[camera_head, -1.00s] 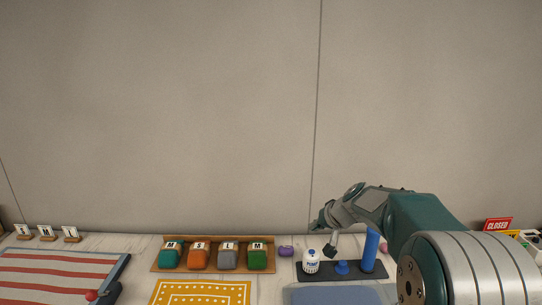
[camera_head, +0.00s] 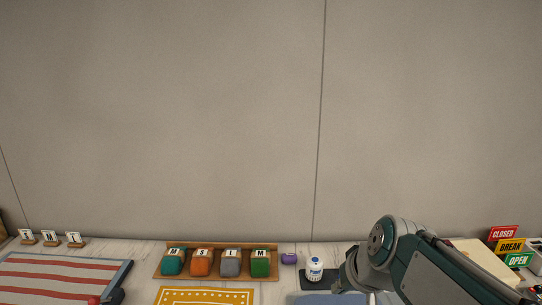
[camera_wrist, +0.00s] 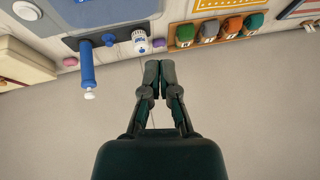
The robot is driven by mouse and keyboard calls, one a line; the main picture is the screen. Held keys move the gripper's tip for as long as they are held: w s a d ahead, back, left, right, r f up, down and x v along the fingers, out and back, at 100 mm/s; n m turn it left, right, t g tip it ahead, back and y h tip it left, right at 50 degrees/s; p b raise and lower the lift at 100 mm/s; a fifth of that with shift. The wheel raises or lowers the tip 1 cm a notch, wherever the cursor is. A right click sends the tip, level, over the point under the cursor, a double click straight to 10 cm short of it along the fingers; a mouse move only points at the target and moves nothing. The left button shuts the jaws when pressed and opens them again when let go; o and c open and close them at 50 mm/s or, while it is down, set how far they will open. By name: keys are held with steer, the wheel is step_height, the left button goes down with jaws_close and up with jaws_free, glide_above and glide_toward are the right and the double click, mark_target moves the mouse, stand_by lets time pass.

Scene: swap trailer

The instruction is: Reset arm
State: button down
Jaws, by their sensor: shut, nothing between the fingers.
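My gripper (camera_wrist: 159,72) is shut and empty in the wrist view, its two fingers together. It points toward the table's edge, and nothing lies between the fingertips. In the head view my arm comes in from the lower right and is folded, with its elbow over the dark tray's right part. The gripper's fingers cannot be made out clearly there.
A white bottle (camera_head: 315,268) stands on a dark tray; a blue cylinder (camera_wrist: 87,72) shows in the wrist view. A wooden tray (camera_head: 158,268) holds teal, orange, grey and green bundles. CLOSED, BREAK and OPEN signs (camera_head: 510,246) stand right. The wall behind is bare.

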steer(key=s+d+f+h, duration=0.1)
steer(key=s, duration=0.5)
steer(key=s+d+f+h, duration=0.1)
steer(key=s+f, duration=0.1)
steer(key=s, duration=0.5)
steer(key=shift+s+d, duration=0.3)
steer(key=shift+d, duration=0.05)
steer(key=shift+f, duration=0.1)
